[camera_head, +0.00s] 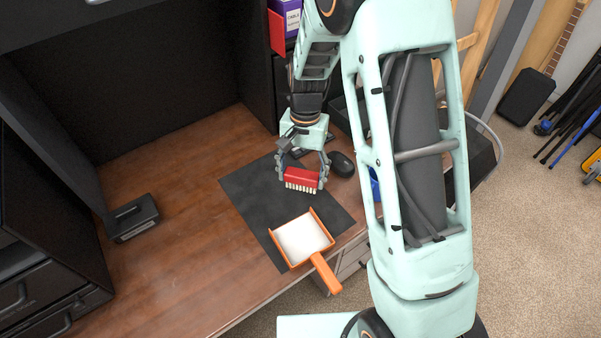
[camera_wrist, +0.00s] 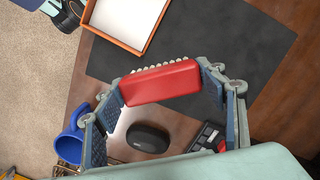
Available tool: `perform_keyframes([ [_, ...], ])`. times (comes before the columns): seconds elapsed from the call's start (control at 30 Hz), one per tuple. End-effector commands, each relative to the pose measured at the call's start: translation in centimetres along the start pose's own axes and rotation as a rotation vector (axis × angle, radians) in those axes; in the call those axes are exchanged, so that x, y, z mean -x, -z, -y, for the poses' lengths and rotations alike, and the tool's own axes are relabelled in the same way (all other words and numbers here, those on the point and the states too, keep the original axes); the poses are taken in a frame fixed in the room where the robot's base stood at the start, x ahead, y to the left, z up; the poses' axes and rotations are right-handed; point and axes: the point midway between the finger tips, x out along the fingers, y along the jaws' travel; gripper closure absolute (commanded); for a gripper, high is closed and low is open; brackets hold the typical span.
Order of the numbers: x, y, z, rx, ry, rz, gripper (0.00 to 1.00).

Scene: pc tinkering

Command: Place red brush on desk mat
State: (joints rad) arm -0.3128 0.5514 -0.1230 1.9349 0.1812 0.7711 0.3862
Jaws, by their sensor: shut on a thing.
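The red brush (camera_head: 301,178) has a red block body and pale bristles pointing down. My gripper (camera_head: 303,180) is shut on its two ends, and the brush is over the black desk mat (camera_head: 253,197). I cannot tell whether the bristles touch the mat. In the wrist view the red brush (camera_wrist: 160,83) sits between the two fingers of my gripper (camera_wrist: 168,88), with the dark desk mat (camera_wrist: 240,40) behind it.
An orange dustpan (camera_head: 302,241) with a pale inside lies on the mat's front part, its handle past the desk edge. A black mouse (camera_head: 342,164) is right of the brush. A blue mug (camera_wrist: 70,143) stands nearby. A black box (camera_head: 133,218) sits left; the desk between is clear.

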Motion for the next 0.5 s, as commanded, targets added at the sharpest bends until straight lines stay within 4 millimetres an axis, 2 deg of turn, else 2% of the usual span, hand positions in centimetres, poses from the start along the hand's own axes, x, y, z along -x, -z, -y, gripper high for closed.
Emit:
perform_keyframes([
  [0.2,-0.08,-0.71,-0.39,0.123,-0.016,-0.001,0.58],
  [0.5,0.0,-0.78,-0.44,0.13,-0.017,0.0,0.58],
])
